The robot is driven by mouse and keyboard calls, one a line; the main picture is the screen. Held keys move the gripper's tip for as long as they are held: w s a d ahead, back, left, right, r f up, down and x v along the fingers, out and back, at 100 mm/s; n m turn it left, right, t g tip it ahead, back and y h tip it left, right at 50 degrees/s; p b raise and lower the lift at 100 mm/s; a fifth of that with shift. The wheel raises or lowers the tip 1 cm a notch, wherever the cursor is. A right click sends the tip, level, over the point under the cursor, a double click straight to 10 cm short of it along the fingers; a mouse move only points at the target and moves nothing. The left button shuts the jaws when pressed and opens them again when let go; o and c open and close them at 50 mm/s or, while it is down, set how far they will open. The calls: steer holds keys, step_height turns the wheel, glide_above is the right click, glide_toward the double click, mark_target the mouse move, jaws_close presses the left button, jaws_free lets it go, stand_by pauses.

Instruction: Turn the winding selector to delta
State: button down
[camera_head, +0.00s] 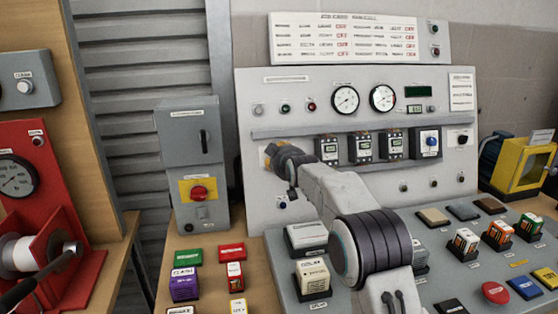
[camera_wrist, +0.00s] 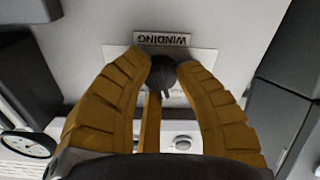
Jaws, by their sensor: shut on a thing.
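The winding selector (camera_wrist: 163,75) is a small black knob on a pale plate on the panel face. Its label (camera_wrist: 162,40) reads WINDING and appears upside down in the wrist view. In the head view my gripper (camera_head: 270,155) is at the left part of the grey panel (camera_head: 246,190), and my arm hides the knob there. The knob's pointer position and its markings cannot be read.
Breakers (camera_head: 361,147) stand in a row right of my gripper, under a ledge (camera_head: 340,128) and two gauges (camera_head: 383,97). Several coloured blocks and a red button (camera_head: 495,292) occupy the bench below.

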steer(key=shift+a+r+m, duration=0.2)
steer(key=shift+r+m, duration=0.3)
steer(key=c, duration=1.4)
jaws_free()
steer(key=o, duration=0.5)
steer(key=shift+f, duration=0.3)
steer(key=shift+d, duration=0.1)
steer(key=shift+v, duration=6)
